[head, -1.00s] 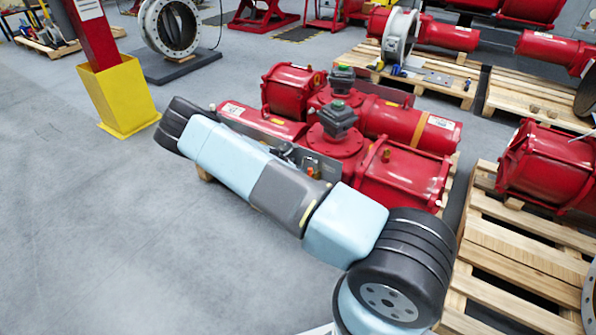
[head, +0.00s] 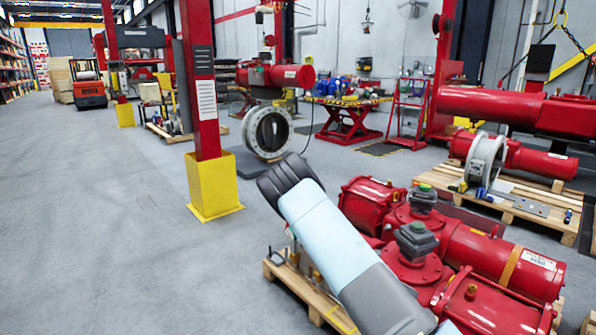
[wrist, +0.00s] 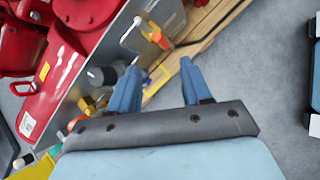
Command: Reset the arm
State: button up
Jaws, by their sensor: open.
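My arm (head: 330,238) shows in the head view as light blue and grey links, rising from the bottom edge to a black joint by the red valve actuators. My gripper (wrist: 158,78) shows in the wrist view. Its two blue fingers are spread apart with nothing held between them. Behind the fingers are grey floor and the edge of a wooden pallet (wrist: 205,32). The gripper cannot be made out in the head view. The red valve actuators (head: 490,262) lie on a pallet to the right of my arm, with grey-black boxes on top.
A red post in a yellow base (head: 213,187) stands left of my arm. A round flanged valve (head: 270,133) stands behind. Another pallet (head: 530,212) with red parts is at the right. Small fittings lie beside the fingers in the wrist view. The floor at left is clear.

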jog(key=s+r+m+y, duration=0.2)
jog(key=s+r+m, duration=0.3)
jog(key=r, duration=0.7)
jog(key=s+a+r+m+y, duration=0.1)
jog(key=s+r+m+y, duration=0.15)
jog(key=s+r, duration=0.7)
jog(key=s+r+m+y, duration=0.1)
jog(key=s+r+m, duration=0.3)
jog(key=r, duration=1.2)
jog(key=s+a+r+m+t, duration=0.1)
jog(key=s+r+m, duration=0.2)
jog(key=s, duration=1)
jog(key=s+a+r+m+t+y, duration=0.1)
jog(key=s+r+m, duration=0.2)
jog(key=s+r, duration=0.7)
jog(key=s, duration=0.4)
jog(key=shift+a+m+t, duration=0.2)
jog(key=shift+m+t, duration=0.1)
jog(key=shift+m, duration=0.05)
